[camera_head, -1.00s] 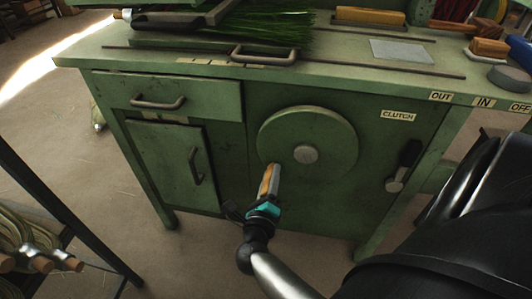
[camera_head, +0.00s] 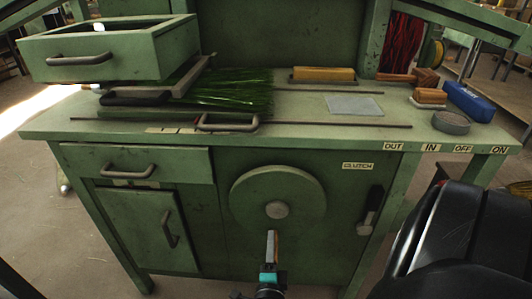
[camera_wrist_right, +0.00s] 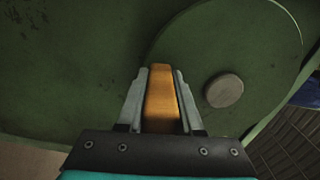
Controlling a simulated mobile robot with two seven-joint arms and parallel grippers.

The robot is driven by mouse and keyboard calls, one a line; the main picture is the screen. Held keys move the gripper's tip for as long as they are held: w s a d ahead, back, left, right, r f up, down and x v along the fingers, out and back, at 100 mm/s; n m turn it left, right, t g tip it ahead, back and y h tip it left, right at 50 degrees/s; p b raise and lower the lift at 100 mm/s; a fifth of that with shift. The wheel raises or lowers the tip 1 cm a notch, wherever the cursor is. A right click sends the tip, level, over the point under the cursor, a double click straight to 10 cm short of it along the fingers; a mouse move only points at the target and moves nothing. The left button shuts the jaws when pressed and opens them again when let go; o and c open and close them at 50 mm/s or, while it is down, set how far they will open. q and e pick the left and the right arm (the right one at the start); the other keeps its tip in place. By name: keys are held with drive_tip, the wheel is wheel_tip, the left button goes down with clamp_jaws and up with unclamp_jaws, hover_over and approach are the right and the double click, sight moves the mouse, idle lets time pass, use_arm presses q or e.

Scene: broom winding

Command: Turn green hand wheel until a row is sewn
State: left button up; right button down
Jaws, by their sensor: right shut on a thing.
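The green hand wheel (camera_head: 278,199) is a round disc with a grey hub on the front of the green bench. It also shows in the right wrist view (camera_wrist_right: 268,40). My right gripper (camera_head: 271,245) is at the wheel's lower edge, below the hub. In the right wrist view my right gripper (camera_wrist_right: 161,98) is shut on the wheel's wooden handle (camera_wrist_right: 161,95), left of the hub. A green bundle of bristles (camera_head: 225,92) lies on the bench top. My left gripper does not show.
A clutch lever (camera_head: 370,210) hangs right of the wheel. An open drawer box (camera_head: 108,52) stands over the left of the bench top. A grey plate (camera_head: 354,105), a wooden brush (camera_head: 430,97) and a blue block (camera_head: 469,101) lie on the bench.

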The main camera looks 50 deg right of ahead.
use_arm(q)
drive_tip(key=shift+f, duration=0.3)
use_arm(e)
drive_tip(key=shift+s+d+f+n, duration=0.1)
drive_tip(key=shift+s+n, duration=0.1)
drive_tip(key=shift+n, duration=0.2)
drive_tip(key=c, duration=0.6)
unclamp_jaws()
drive_tip(key=shift+o, duration=0.2)
